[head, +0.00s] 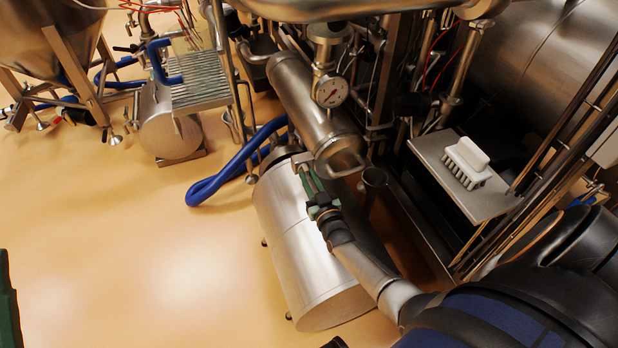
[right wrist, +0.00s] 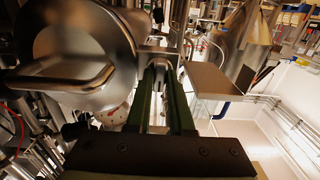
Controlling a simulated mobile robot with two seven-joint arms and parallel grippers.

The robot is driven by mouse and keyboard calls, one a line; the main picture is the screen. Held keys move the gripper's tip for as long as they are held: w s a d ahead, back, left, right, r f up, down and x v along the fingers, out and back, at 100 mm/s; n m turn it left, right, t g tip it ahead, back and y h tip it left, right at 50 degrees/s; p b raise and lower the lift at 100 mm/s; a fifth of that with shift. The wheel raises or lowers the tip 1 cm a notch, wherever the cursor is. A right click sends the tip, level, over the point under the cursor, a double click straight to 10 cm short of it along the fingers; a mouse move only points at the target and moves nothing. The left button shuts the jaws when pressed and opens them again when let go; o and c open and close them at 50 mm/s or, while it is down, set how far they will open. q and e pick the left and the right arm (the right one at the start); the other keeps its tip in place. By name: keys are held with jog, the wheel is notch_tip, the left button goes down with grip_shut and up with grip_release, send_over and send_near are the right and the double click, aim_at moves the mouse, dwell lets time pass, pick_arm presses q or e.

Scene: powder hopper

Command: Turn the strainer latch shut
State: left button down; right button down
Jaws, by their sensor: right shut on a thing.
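The strainer (head: 312,105) is a steel cylinder lying at a slant in the middle of the head view. Its round end cap with a bar handle (head: 343,166) faces me, and the cap fills the upper left of the right wrist view (right wrist: 80,45). The small metal strainer latch (right wrist: 158,54) sits at the cap's edge. My right gripper (head: 306,176) has its green fingers shut on the latch, one on each side. The fingers hide most of the latch in the head view. A green piece of my left gripper (head: 8,300) shows at the left edge; its jaw opening is hidden.
A large steel drum (head: 305,245) lies under my right arm. A pressure gauge (head: 332,92) stands above the strainer. A white brush (head: 467,160) rests on a steel shelf (head: 435,150) at right.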

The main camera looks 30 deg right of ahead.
dwell(0.3)
jog(key=c, duration=0.8)
grip_release()
